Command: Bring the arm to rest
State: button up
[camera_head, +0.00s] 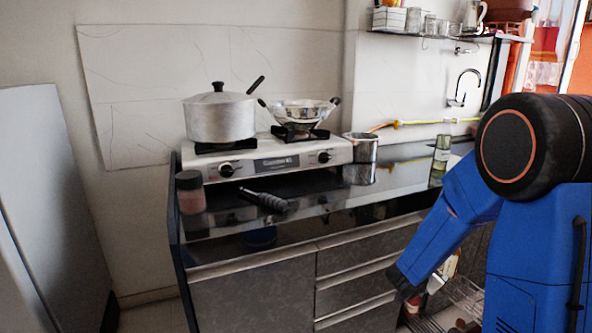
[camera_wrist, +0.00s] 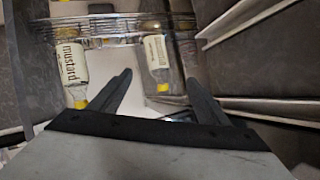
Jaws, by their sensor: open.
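My blue arm is at the right in the head view, bent, with its upper link reaching down and left in front of the counter. My gripper (camera_wrist: 160,82) shows in the wrist view, its two dark fingers spread apart with nothing held between them. It points toward a wire rack (camera_wrist: 120,28) that holds a mustard bottle (camera_wrist: 72,70) at the left and another bottle (camera_wrist: 158,62) beyond the fingers. I cannot tell whether a finger touches a bottle.
The dark counter (camera_head: 400,178) carries a stove (camera_head: 270,160) with a pot (camera_head: 220,116) and a pan (camera_head: 298,112), a jar (camera_head: 190,192), a metal cup (camera_head: 360,158) and a green bottle (camera_head: 441,155). Drawers (camera_head: 352,262) are below. A grey panel (camera_head: 50,210) stands at the left.

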jog(key=s+a+r+n+t+y, duration=0.2)
jog(key=a+r+n+y, duration=0.3)
jog(key=a+r, duration=0.4)
jog(key=s+a+r+n+g+y, duration=0.1)
jog(key=s+a+r+n+y, duration=0.3)
jog(key=s+a, duration=0.4)
jog(key=s+d+r+n+g, duration=0.1)
jog(key=s+n+g, duration=0.3)
jog(key=s, duration=2.3)
jog(key=shift+d+g, duration=0.3)
jog(key=shift+g, duration=0.4)
